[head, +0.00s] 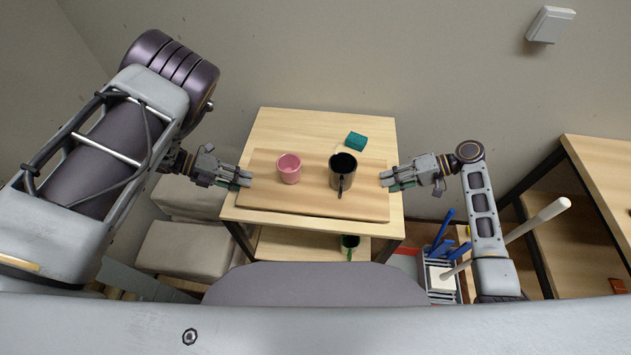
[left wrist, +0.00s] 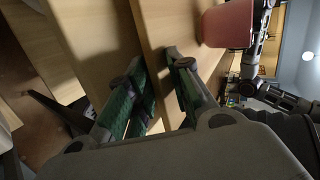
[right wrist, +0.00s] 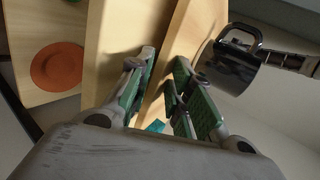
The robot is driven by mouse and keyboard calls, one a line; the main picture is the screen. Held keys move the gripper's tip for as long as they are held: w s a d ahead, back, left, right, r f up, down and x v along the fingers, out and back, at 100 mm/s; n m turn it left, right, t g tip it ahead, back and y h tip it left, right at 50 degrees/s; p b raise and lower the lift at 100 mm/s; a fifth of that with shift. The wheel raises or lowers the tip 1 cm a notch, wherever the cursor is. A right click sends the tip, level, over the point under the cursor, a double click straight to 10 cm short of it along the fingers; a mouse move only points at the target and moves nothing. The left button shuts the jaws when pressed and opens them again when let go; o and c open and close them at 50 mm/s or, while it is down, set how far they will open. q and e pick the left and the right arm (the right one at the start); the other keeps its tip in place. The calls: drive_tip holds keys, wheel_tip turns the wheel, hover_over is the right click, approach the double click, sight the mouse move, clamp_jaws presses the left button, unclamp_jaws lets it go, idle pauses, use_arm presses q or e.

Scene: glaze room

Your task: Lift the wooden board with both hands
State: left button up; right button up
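The wooden board (head: 315,203) lies flat on the light wooden table (head: 275,123). A pink cup (head: 289,170) and a black mug (head: 342,172) stand on it. My left gripper (head: 248,179) is at the board's left edge. In the left wrist view its fingers (left wrist: 153,62) are apart, one on each side of the board's edge (left wrist: 157,30). My right gripper (head: 384,179) is at the right edge. In the right wrist view its fingers (right wrist: 164,58) are also apart on either side of the edge (right wrist: 183,25). Firm contact does not show.
A teal block (head: 356,141) lies on the table behind the board. A crate with blue items (head: 441,275) stands on the floor at right, near a wooden shelf (head: 590,160). Cushioned blocks (head: 175,248) stand at left. A dark cup (head: 350,241) is on the table's lower shelf.

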use_arm(q)
clamp_jaws()
use_arm(e)
clamp_jaws()
use_arm(q)
drive_tip(key=shift+w+r, duration=0.1)
drive_tip(key=shift+r, duration=0.15)
use_arm(e)
drive_tip(key=shift+r, duration=0.25)
